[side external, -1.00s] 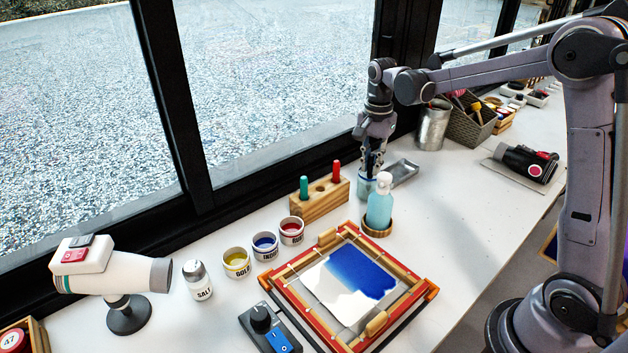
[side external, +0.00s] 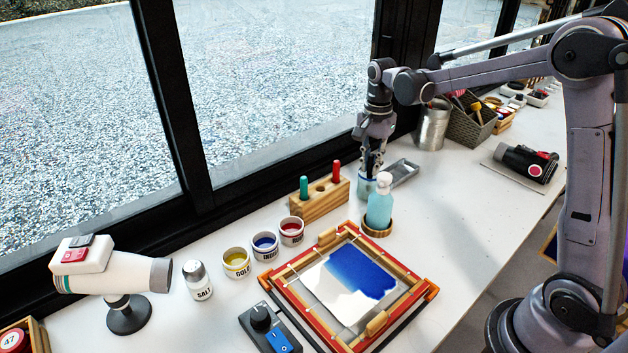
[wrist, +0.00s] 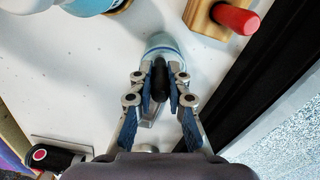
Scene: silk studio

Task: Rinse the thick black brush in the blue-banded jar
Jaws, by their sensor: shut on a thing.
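My gripper (side external: 371,157) points down over a small jar (side external: 366,185) behind the blue bottle. In the wrist view my gripper (wrist: 160,84) is shut on the thick black brush (wrist: 160,80), seen by its handle end. The brush's lower part is hidden inside or behind the jar (wrist: 161,43), which shows a pale blue rim beyond the fingertips.
The blue bottle (side external: 380,204) stands in a wooden coaster (side external: 377,229) right in front of the jar. A wooden brush block (side external: 320,199) holds a green and a red handle to the left. A grey metal tray (side external: 404,173) lies to the right. A stretched silk frame (side external: 350,285) fills the front.

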